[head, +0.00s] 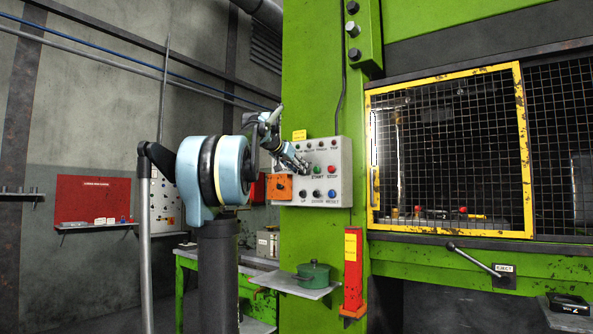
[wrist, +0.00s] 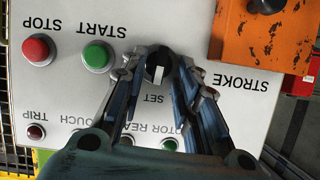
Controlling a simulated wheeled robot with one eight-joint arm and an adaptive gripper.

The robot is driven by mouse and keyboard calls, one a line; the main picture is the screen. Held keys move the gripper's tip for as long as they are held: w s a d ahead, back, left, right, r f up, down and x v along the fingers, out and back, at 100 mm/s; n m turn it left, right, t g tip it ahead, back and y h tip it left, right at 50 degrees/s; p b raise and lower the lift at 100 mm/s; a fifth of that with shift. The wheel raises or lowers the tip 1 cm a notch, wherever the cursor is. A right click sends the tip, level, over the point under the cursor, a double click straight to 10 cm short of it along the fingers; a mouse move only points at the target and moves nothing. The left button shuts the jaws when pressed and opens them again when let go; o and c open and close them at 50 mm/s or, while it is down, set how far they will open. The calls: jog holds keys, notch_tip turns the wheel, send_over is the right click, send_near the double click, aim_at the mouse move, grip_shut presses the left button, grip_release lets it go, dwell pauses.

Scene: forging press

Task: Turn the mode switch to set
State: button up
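The mode switch (wrist: 158,68) is a black round knob with a white pointer mark, on the pale grey control panel (head: 342,148). In the wrist view the panel lettering is upside down. The white mark lies on the knob's lower half in that picture, towards the word SET printed just below it. My gripper (wrist: 160,62) has one finger on each side of the knob, apart from each other. Whether either finger touches the knob is unclear. In the head view my gripper (head: 301,166) is at the panel's left part and hides the switch.
Green START (wrist: 97,56) and red STOP (wrist: 38,49) buttons sit left of the fingers in the wrist view. An orange box (wrist: 262,42) with a black knob juts out at the upper right. A yellow-framed mesh guard (head: 445,150) stands right of the panel.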

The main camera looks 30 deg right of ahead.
jog(key=shift+c, duration=0.3)
grip_shut()
jog(key=shift+a+n, duration=0.1)
jog(key=shift+n, duration=0.2)
jog(key=shift+o, duration=0.3)
grip_release()
jog(key=shift+w, duration=0.15)
jog(key=v, duration=1.2)
jog(key=shift+w+g, duration=0.2)
jog(key=shift+g, duration=0.1)
jog(key=shift+a+f, duration=0.15)
